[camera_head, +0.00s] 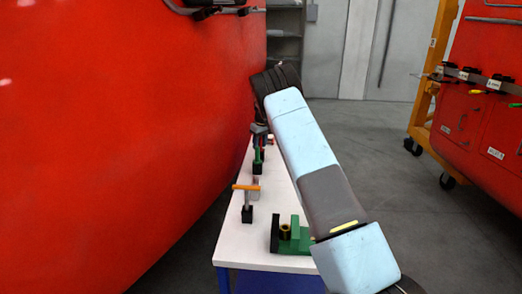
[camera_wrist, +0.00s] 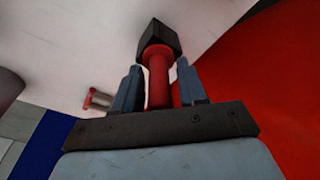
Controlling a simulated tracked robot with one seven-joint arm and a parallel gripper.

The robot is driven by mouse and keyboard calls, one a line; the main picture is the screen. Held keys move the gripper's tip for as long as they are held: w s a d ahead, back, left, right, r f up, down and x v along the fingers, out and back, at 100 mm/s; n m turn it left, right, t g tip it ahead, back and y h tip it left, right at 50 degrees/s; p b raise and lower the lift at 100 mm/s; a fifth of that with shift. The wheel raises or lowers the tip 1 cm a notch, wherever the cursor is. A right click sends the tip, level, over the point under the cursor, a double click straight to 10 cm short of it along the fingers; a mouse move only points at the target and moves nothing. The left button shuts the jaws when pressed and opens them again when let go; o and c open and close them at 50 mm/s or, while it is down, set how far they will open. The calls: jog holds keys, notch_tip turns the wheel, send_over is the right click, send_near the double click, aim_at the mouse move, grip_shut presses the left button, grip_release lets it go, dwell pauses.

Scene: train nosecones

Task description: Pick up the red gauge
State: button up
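The red gauge in the wrist view has a red shaft (camera_wrist: 159,82) and a black block (camera_wrist: 160,40) at its far end, against the white table top. My gripper (camera_wrist: 158,80) has one finger on each side of the red shaft. Narrow gaps seem to show between the fingers and the shaft, so it looks open around it. In the head view my gripper (camera_head: 259,130) is small and dark at the far part of the table, and my arm partly hides that area. I cannot make out the gauge clearly there.
The white table (camera_head: 233,245) holds an orange-handled tool (camera_head: 247,189), a green gauge (camera_head: 258,158) and a green block fixture (camera_head: 292,238). A small red and grey piece (camera_wrist: 97,99) is left of my gripper. A large red nosecone (camera_head: 130,120) borders the table's left side.

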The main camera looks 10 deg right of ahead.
grip_shut()
dwell(0.3)
